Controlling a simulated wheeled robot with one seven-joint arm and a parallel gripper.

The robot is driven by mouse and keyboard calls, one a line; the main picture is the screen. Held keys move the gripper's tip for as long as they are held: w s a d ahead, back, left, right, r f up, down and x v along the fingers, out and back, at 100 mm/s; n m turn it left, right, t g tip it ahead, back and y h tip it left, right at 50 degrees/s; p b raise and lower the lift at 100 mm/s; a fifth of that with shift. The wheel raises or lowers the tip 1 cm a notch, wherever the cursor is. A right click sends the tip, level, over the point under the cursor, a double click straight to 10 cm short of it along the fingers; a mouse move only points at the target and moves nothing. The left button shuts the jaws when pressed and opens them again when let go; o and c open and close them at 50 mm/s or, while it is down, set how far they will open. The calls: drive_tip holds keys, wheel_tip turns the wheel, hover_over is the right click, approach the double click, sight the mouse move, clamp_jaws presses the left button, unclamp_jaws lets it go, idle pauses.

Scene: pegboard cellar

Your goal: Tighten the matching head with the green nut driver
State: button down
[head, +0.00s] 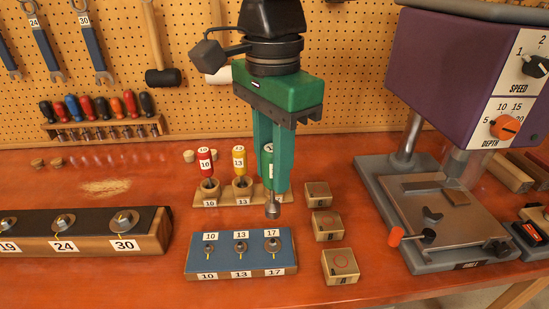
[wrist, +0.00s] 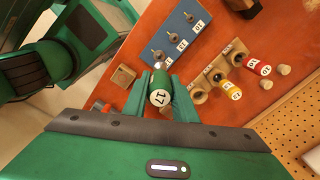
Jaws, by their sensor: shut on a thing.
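My gripper (head: 271,170) is shut on the green nut driver (head: 267,165), which hangs upright with its metal socket pointing down. In the wrist view the green driver (wrist: 160,92) shows the number 17 on its end, between my fingers. The socket is above the table, behind and apart from the blue block (head: 225,259). This block carries three heads labelled 10 (head: 209,249), 13 (head: 241,246) and 17 (head: 272,245). The red driver 10 (head: 205,163) and the yellow driver 13 (head: 239,161) stand in the wooden rack (head: 225,194); the rack's right end is partly hidden.
A purple drill press (head: 440,90) stands at right. A dark block with larger heads (head: 80,233) lies at left. The table front is clear.

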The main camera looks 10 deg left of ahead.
sight(273, 202)
drive_tip(key=shift+f, duration=3.15)
drive_tip(key=shift+s+f, duration=0.1)
drive_tip(key=shift+f, duration=1.1)
drive_tip(key=m, duration=0.5)
drive_tip(key=shift+d+f, duration=0.1)
drive_tip(key=shift+f, duration=0.05)
drive_tip(key=m, duration=0.5)
drive_tip(key=shift+n, duration=0.3)
drive_tip(key=shift+r, duration=3.8)
